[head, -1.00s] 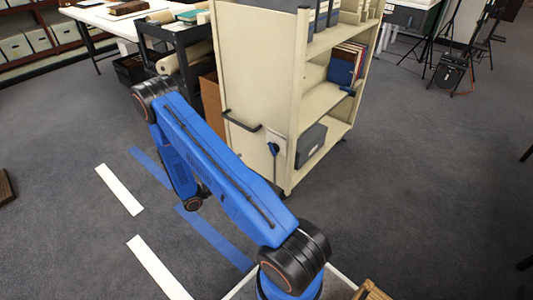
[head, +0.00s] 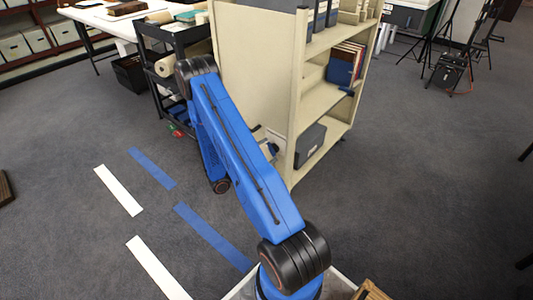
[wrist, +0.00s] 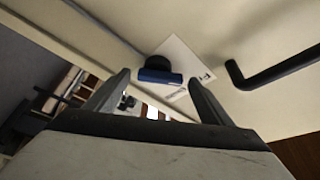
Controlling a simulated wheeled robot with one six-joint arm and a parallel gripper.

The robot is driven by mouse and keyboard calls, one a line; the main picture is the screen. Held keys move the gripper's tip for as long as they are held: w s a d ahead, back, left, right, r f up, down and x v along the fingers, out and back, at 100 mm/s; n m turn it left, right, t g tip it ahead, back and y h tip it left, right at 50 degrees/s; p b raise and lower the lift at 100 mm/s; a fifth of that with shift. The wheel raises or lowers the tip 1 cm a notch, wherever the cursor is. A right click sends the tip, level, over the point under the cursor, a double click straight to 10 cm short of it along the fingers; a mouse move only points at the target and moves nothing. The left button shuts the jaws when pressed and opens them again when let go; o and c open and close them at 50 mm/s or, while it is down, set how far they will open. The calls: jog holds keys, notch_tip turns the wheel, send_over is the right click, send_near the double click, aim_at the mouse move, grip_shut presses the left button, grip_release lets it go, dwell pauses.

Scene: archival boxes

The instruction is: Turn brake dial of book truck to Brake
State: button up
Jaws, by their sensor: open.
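The cream book truck (head: 250,75) stands ahead, its end panel facing me. The brake dial (wrist: 158,72), a dark round knob with a blue lever, sits on that panel over a white label plate (wrist: 186,58). In the head view the dial (head: 272,148) shows just right of my arm. In the wrist view my gripper (wrist: 158,88) is open, its two dark fingers apart, with the dial seen between and beyond the tips. The fingers do not visibly touch it. The label's print is too small to read. My arm hides the gripper in the head view.
A black push handle (wrist: 275,74) sticks out from the panel to the right of the dial in the wrist view. A black cart (head: 160,65) with paper rolls stands left of the truck. Carpet right of the truck (head: 430,180) is clear.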

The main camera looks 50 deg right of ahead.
jog(key=shift+d, duration=0.15)
jog(key=shift+c, duration=0.6)
jog(key=c, duration=0.9)
jog(key=shift+r+m, duration=0.1)
jog(key=shift+m, duration=0.4)
jog(key=m+y, duration=0.1)
jog(key=m, duration=0.2)
jog(key=m+y, duration=0.1)
jog(key=m, duration=0.2)
jog(key=shift+s+r+g+y, duration=0.15)
jog(key=shift+r+g+y, duration=0.05)
jog(key=shift+g+y, duration=0.1)
jog(key=m+y, duration=0.1)
jog(key=m, duration=0.2)
jog(key=shift+s+r, duration=0.1)
jog(key=shift+s+m+t+y, duration=0.1)
jog(key=shift+m+t+y, duration=0.65)
jog(key=shift+m, duration=0.75)
